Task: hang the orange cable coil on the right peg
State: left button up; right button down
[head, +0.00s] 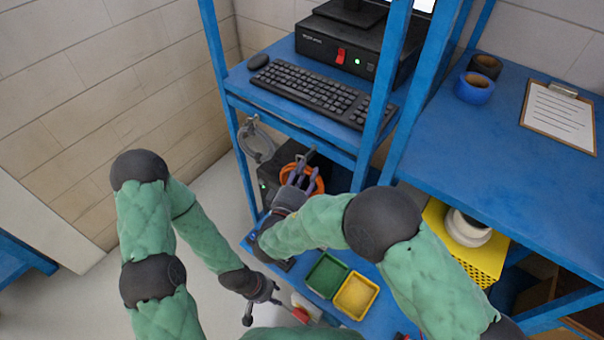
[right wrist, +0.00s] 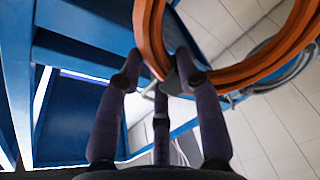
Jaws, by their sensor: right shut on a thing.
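The orange cable coil (head: 319,184) is at my right gripper (head: 298,174), under the keyboard shelf in the head view. In the right wrist view, the fingers of my right gripper (right wrist: 160,85) are closed on the lower left part of the orange coil (right wrist: 240,77). A pale metal peg (head: 304,157) shows just above the coil in the head view. Whether the coil touches or surrounds it I cannot tell. A grey cable coil (head: 257,143) hangs to the left, by the rack post. My left gripper (head: 262,308) is low, open and empty, left of the bins.
A blue shelf holds a keyboard (head: 320,93), a mouse and a black unit. A black box stands behind the orange coil. A green bin (head: 326,276) and a yellow bin (head: 355,296) sit on the lower shelf. The rack post (head: 381,95) stands close to my right arm.

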jog(key=shift+w+d+r+m+h, duration=0.3)
jog(key=shift+w+d+r+h, duration=0.1)
jog(key=shift+w+r, duration=0.15)
jog(key=shift+w+d+f+b, duration=0.25)
jog(key=shift+w+d+b, duration=0.1)
jog(key=shift+w+b, duration=0.2)
jog(key=shift+w+d+f+b, duration=0.25)
jog(key=shift+w+d+b, duration=0.1)
jog(key=shift+w+b, duration=0.15)
jog(key=shift+f+b, duration=0.2)
jog(key=shift+b, duration=0.2)
jog(key=shift+f, duration=0.1)
jog(key=shift+f, duration=0.1)
jog(key=c, duration=0.8)
grip_release()
jog(key=shift+o, duration=0.2)
